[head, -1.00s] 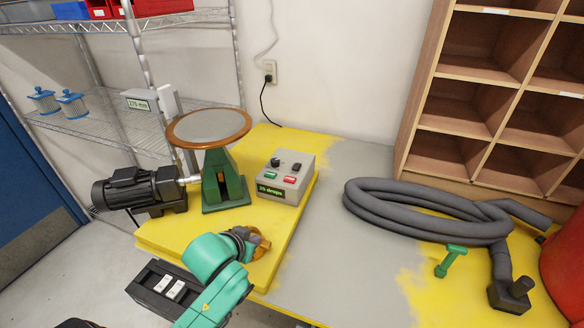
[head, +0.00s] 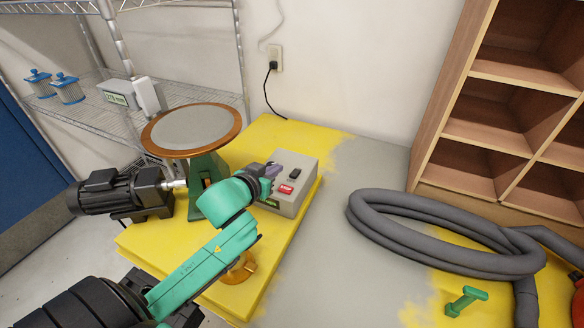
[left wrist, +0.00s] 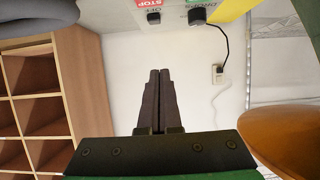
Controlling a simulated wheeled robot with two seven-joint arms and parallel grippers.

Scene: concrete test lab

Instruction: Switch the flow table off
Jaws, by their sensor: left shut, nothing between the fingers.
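The flow table (head: 195,130) has a round grey top with an orange-brown rim on a green stand. Beside it is a grey control box (head: 292,204) with a black switch (head: 295,173) and a red button (head: 286,189). My right gripper is out of view.
A black motor (head: 115,193) is left of the table stand. An orange-gold object (head: 240,268) sits on the yellow slab, partly behind my arm. A grey hose coil (head: 440,235) and a green tool (head: 466,299) lie right. A wire shelf and wooden cubbies stand behind.

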